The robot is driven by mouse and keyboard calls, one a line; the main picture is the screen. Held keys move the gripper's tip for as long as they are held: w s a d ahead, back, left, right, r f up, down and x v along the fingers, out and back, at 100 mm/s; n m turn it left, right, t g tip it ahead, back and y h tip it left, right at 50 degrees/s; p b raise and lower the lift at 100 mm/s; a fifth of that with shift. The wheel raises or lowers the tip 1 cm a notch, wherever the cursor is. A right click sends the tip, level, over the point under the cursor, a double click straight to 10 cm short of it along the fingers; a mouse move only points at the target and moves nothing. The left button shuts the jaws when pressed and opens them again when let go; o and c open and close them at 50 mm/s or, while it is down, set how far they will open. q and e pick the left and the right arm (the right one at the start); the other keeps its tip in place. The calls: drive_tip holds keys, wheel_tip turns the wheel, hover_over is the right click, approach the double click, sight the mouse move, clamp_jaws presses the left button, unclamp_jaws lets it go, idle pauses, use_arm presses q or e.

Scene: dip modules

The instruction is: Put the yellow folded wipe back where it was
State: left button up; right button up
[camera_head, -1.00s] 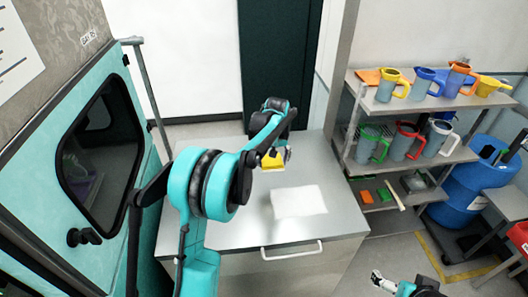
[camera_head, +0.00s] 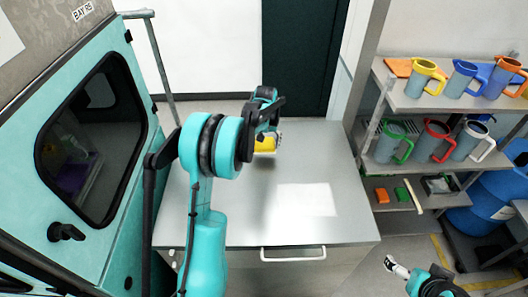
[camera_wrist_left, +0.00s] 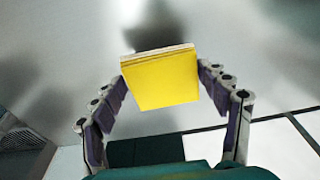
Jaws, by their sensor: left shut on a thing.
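The yellow folded wipe (camera_head: 265,145) is held by my left gripper (camera_head: 267,134) over the far part of the grey metal table (camera_head: 230,222). In the left wrist view the wipe (camera_wrist_left: 162,80) is a thick yellow square with a pale layered edge. The fingers (camera_wrist_left: 165,100) stand on either side of it. A dark shadow lies on the grey surface behind it, and I cannot tell how high above it the wipe is. My right gripper (camera_head: 397,268) is low at the right, away from the table; its jaw opening is too small to read.
A white rectangular patch (camera_head: 306,199) lies on the table, right of the wipe. A teal cabinet (camera_head: 117,219) with a dark window stands at the left. Shelves (camera_head: 440,100) with several coloured jugs, an orange block (camera_head: 382,195) and a green block (camera_head: 402,194) stand at the right.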

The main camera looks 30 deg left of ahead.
sight(264, 151)
use_arm(q)
drive_tip(key=shift+s+a+f, duration=0.1)
drive_tip(key=shift+a+f, duration=0.1)
drive_tip(key=shift+f, duration=0.35)
drive_tip(key=shift+f+b, duration=0.3)
drive_tip(key=shift+f, duration=1.3)
drive_tip(key=shift+f, duration=0.15)
drive_tip(key=o, duration=1.2)
